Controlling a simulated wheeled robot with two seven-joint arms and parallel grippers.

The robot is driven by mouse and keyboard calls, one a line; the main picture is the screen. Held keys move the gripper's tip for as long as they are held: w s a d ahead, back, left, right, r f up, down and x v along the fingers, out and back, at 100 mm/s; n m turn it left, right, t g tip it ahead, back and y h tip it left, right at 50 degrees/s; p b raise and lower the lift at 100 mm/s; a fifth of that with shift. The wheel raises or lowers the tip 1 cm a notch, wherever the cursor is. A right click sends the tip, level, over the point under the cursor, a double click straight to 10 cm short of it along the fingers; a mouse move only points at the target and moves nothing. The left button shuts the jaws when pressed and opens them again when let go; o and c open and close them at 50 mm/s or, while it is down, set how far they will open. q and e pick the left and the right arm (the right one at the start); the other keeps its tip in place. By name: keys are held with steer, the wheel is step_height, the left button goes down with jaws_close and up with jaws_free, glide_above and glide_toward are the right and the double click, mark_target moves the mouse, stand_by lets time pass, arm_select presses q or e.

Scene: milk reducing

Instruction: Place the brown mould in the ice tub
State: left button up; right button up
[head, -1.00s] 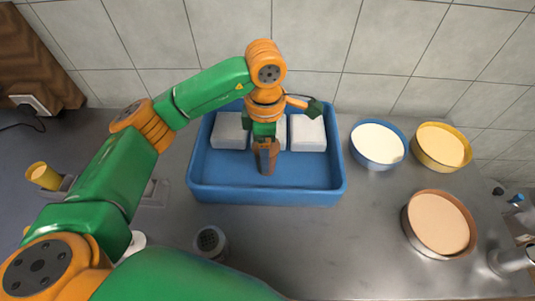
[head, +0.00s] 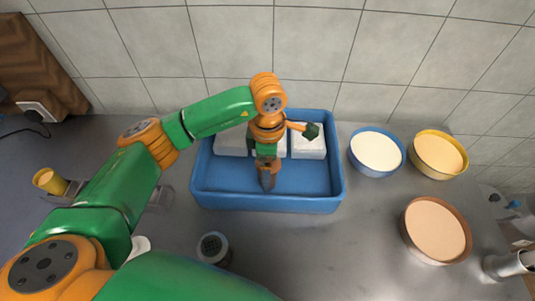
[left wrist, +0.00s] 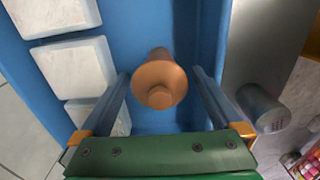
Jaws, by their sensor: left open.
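The brown mould (left wrist: 160,82), a round, flared piece with a narrower stem behind it, is inside the blue ice tub (head: 205,185). In the left wrist view it sits between the two fingers of my left gripper (left wrist: 160,75), with a gap on both sides. My left gripper (head: 268,182) is open and reaches down into the front middle of the tub. In the head view the gripper mostly hides the mould. White ice blocks (head: 307,143) line the back of the tub (left wrist: 150,28). My right gripper is not in view.
To the right of the tub stand a blue bowl (head: 377,152), a yellow bowl (head: 440,154) and a brown bowl (head: 436,230). A grey cylinder (head: 213,248) stands in front of the tub. A yellow cup (head: 49,181) is at the left. The counter right of the tub is partly clear.

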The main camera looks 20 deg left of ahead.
arm_select(q)
step_height(320, 180, up, 6)
steer(key=shift+w+f+b, duration=0.1)
steer(key=shift+b, duration=0.85)
step_height(320, 180, up, 6)
steer(key=shift+f, duration=0.1)
